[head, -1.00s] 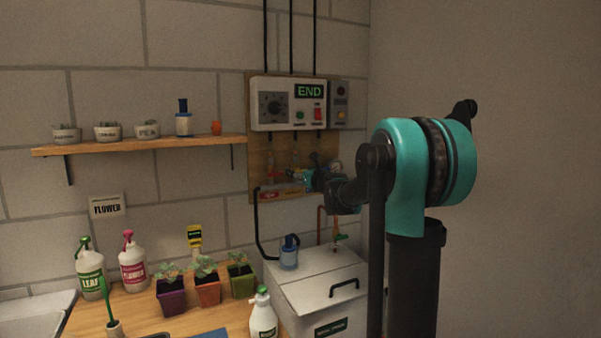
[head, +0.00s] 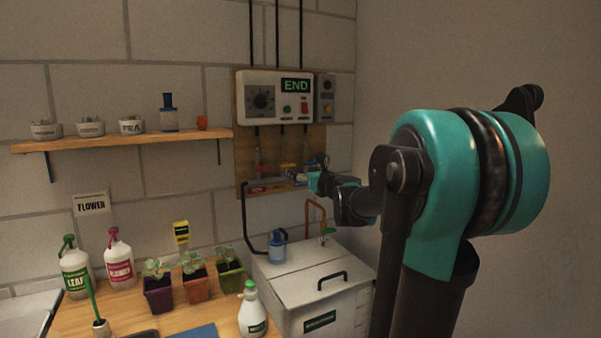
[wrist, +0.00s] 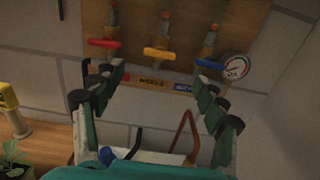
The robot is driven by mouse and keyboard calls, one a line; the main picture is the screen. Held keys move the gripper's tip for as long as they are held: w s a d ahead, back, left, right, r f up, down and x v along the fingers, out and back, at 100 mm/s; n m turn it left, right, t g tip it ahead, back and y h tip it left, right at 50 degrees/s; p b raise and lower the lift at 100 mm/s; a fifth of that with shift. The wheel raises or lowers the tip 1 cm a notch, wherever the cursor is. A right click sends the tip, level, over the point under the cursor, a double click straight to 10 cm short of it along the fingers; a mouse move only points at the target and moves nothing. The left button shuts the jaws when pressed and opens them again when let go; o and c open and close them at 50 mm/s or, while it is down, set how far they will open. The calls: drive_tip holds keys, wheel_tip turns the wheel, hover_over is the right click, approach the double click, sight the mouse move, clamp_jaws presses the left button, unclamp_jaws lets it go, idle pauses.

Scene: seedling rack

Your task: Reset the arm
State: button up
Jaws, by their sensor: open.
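My gripper (wrist: 160,100) is open and empty in the wrist view, its two fingers spread wide with the wall and valve board between and beyond them. In the head view my gripper (head: 312,180) is partly hidden by my own arm links. It is in front of the lower part of the wooden valve board (head: 244,150). My arm is stretched out from the right side of the head view and is bent at the wrist.
The valve board carries red (wrist: 104,43), yellow (wrist: 158,54) and blue (wrist: 209,64) handles and a gauge (wrist: 236,67). A white tank (head: 290,290) stands below. Three potted seedlings (head: 196,288) and a spray bottle (head: 252,312) stand on the bench at left.

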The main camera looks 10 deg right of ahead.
drive_tip(key=s+a+f+n+g+y, duration=0.1)
drive_tip(key=s+a+f+n+g, duration=0.3)
drive_tip(key=s+f+n, duration=0.5)
drive_tip(key=s+a+f+n+g, duration=0.3)
drive_tip(key=s+f+n, duration=0.5)
drive_tip(key=f+n, duration=0.25)
drive_tip(key=s+d+f+n+g+h, duration=0.3)
drive_tip(key=s+f+n, duration=0.3)
drive_tip(key=s+f, duration=0.3)
drive_tip(key=s+d+f+n+g+h, duration=0.3)
drive_tip(key=s+d+f+n, duration=0.3)
drive_tip(key=s+f, duration=0.4)
drive_tip(key=shift+s+d+n+h, duration=0.2)
drive_tip(key=shift+s+n+h, duration=0.1)
drive_tip(key=shift+s+n, duration=0.25)
drive_tip(key=shift+c, duration=0.6)
